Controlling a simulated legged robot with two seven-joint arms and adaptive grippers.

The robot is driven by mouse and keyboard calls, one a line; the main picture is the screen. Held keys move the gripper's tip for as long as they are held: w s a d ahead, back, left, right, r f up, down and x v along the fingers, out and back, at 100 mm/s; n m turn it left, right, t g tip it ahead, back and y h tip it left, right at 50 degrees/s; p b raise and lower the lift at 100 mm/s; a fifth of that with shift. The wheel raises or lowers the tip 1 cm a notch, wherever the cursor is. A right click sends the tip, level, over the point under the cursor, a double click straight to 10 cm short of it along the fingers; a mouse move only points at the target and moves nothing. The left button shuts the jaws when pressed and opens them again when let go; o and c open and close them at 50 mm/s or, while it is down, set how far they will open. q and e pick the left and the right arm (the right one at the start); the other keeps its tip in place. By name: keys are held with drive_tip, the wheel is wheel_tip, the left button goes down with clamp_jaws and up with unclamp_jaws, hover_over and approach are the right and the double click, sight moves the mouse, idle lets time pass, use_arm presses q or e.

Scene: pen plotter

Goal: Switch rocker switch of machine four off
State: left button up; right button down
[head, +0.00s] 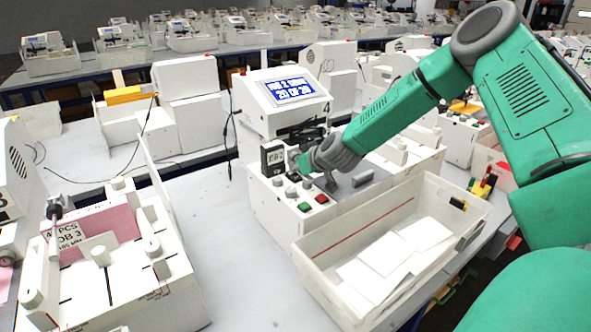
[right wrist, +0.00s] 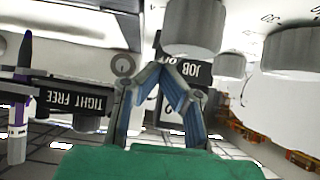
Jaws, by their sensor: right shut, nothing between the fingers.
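Machine four (head: 282,128) is a white plotter with a lit blue screen (head: 291,90) and a "4" on its front. Its control panel has grey knobs, a green button (head: 304,206) and a red button (head: 322,198). My right gripper (head: 303,165) is low over the panel, beside a small dark upright box (head: 272,157). My left gripper is not in view.
A white bin (head: 312,255) with white sheets stands in front of machine four. Another plotter (head: 180,268) with a pink sheet is at the left. Bare table lies between them. A dark "TIGHT FREE" plate (right wrist: 75,98) and a purple pen (right wrist: 22,70) show in the wrist view.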

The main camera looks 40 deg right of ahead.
drive_tip(key=shift+f, duration=0.35)
idle(0.3)
drive_tip(key=shift+s, duration=0.1)
drive_tip(key=shift+s+a+f+p, duration=0.15)
drive_tip(key=shift+s+p, duration=0.25)
drive_tip(key=shift+s, duration=0.4)
